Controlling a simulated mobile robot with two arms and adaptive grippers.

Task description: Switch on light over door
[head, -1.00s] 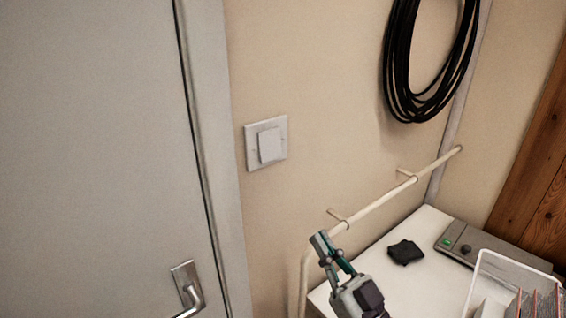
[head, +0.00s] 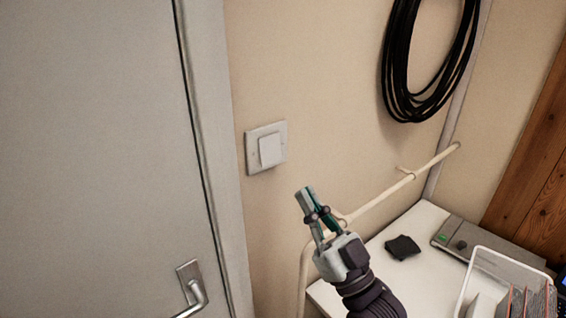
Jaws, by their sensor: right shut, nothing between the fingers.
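A white square light switch (head: 269,150) with a raised rocker is on the beige wall, just right of the door frame. The grey door (head: 95,130) fills the left of the head view and looks closed. My right gripper (head: 304,193) is shut and empty, its fingertips pointing up and left. It is below and to the right of the switch, apart from it in the picture. The light over the door is out of view. My left gripper is not in view.
A door handle (head: 192,288) is at the lower left. A cream pipe (head: 385,196) runs along the wall behind my gripper. A black cable coil (head: 393,80) hangs upper right.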

